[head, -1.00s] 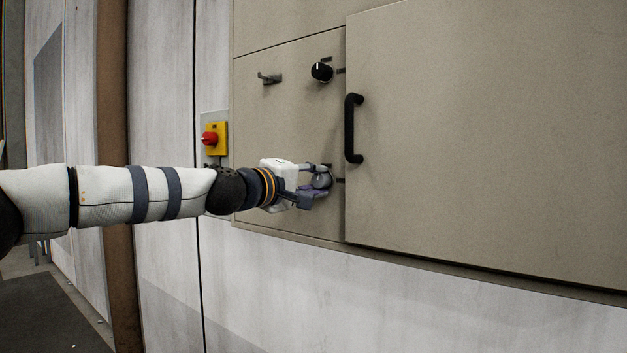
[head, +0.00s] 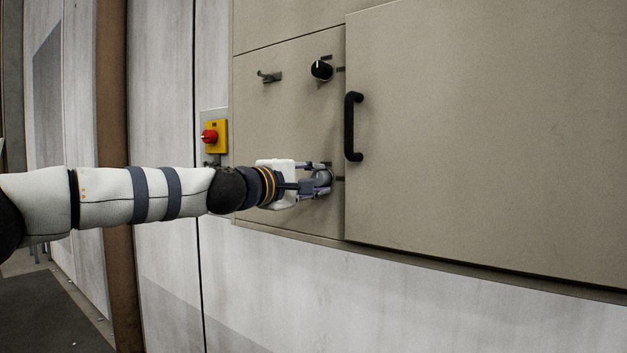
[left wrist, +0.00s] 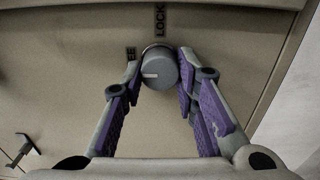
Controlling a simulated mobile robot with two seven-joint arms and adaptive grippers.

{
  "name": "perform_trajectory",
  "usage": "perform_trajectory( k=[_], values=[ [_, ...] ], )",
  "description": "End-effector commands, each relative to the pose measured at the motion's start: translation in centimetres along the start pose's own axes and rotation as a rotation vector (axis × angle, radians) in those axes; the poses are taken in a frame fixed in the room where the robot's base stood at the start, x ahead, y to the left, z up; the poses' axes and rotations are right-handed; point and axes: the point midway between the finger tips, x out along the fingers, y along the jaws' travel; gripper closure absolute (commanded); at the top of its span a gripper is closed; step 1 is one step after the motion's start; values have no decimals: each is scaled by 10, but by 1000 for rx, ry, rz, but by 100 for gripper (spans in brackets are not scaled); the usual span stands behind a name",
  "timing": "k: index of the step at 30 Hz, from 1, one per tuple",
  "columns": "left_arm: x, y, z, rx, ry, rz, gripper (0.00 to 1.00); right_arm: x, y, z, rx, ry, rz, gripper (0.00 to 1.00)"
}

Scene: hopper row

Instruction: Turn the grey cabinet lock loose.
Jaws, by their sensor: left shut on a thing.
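The grey lock knob (head: 323,177) is on the cabinet's front panel, left of the door's edge. In the left wrist view the knob (left wrist: 160,69) shows a white mark pointing left. A LOCK label (left wrist: 160,19) is above it, and a smaller label (left wrist: 130,54), too small to read, is at its upper left. My left gripper (head: 319,181) is shut on the knob, with a purple-padded finger on either side of it (left wrist: 160,75). In the head view the fingers hide part of the knob. My right gripper is not in view.
A black knob (head: 321,70) and a small metal hook (head: 269,77) are higher on the panel. A black door handle (head: 353,127) stands out to the right. A red switch on a yellow plate (head: 216,137) is to the left, above my arm.

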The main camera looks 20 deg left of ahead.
Motion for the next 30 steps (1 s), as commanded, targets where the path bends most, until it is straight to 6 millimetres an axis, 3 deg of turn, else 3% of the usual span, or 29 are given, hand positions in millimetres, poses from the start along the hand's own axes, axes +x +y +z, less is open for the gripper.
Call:
perform_trajectory(
  k=[3,4,6,17,27,30],
  values=[
    [0,-2,2,-1,-4,-3,100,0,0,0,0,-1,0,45],
    [0,-2,2,-1,-4,-3,66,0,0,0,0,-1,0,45],
    [0,-2,2,-1,-4,-3,52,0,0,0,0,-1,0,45],
    [-7,1,-1,0,0,1,52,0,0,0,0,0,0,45],
    [-92,1,1,-2,-3,2,52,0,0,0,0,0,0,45],
    [-109,1,0,0,-1,1,52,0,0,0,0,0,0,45]
  ],
)
